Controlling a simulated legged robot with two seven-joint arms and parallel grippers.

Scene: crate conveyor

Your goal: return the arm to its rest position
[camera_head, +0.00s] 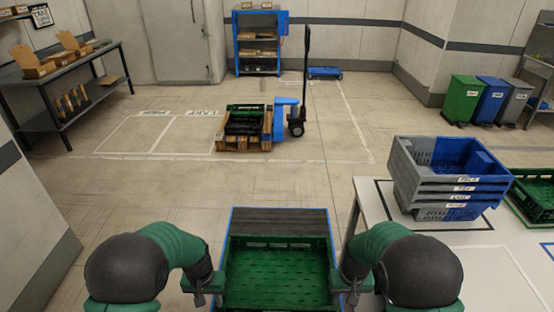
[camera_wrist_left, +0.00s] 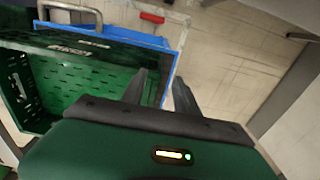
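My left gripper (camera_head: 199,297) hangs just left of a green crate (camera_head: 277,262) in the head view. In the left wrist view its two dark fingers (camera_wrist_left: 158,88) stand apart with nothing clearly between them, and the crate wall (camera_wrist_left: 90,75) is close on their left. I cannot tell whether a finger touches the crate. My right gripper (camera_head: 352,296) is at the crate's right side, near its rim. Its fingers are too small and dark to tell if they are open. Both arms are bent and reach forward on either side of the crate.
The green crate sits within a blue-edged frame (camera_head: 232,215) with a dark roller strip (camera_head: 279,221). A white table (camera_head: 470,262) at the right holds stacked grey-blue crates (camera_head: 405,175) and a green crate (camera_head: 535,195). A pallet jack (camera_head: 297,115) stands farther off. The floor between is clear.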

